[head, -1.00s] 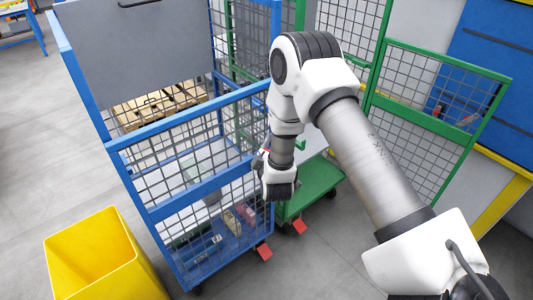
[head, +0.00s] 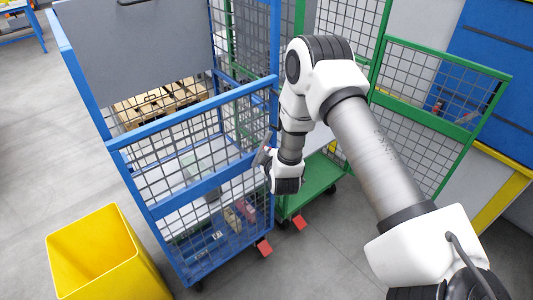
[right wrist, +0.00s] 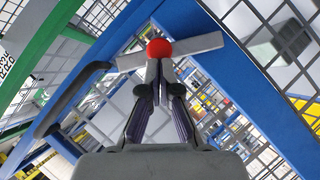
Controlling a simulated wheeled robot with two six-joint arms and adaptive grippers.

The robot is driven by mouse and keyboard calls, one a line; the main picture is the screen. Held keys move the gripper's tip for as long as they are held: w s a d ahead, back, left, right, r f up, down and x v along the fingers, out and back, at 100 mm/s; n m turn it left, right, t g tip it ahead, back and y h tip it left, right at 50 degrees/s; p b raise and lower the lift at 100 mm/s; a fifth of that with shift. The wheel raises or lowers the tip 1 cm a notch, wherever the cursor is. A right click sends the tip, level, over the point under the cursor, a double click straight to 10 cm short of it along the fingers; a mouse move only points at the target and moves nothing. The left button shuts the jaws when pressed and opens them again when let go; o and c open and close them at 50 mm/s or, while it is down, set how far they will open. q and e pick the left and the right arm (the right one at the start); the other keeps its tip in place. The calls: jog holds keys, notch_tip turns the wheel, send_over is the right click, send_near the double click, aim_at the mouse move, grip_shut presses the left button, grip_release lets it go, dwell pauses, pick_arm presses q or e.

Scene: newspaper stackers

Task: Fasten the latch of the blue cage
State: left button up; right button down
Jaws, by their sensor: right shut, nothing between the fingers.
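The blue cage (head: 190,187) stands left of centre in the head view, with its mesh front gate closing the lower front. The latch, a flat grey bar with a red knob (right wrist: 159,48), shows in the right wrist view. The bar's right end lies over a blue frame member (right wrist: 262,85) in that view. My right gripper (right wrist: 153,85) is shut and empty, its fingertips just below the red knob; I cannot tell whether they touch it. In the head view the right gripper (head: 265,157) is at the cage's right front post, partly hidden by my wrist. My left gripper is not in view.
A green cage (head: 318,174) stands close behind and right, its mesh door (head: 418,122) swung out. A yellow bin (head: 98,254) stands at the front left. Red pedals (head: 264,247) stick out near the floor. Boxes lie inside the blue cage. Floor in front is clear.

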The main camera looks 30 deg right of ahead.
jog(key=shift+d+m+y, duration=0.3)
jog(key=shift+d, duration=0.15)
jog(key=d+f+m+g+y+b, duration=0.1)
jog(key=d+f+m+y+b, duration=0.2)
jog(key=d+f, duration=0.1)
jog(key=shift+w+d+f+y, duration=0.25)
jog(key=shift+d+f+y, duration=0.15)
jog(key=shift+d, duration=0.25)
dwell(0.4)
dwell(0.5)
jog(key=shift+r, duration=0.15)
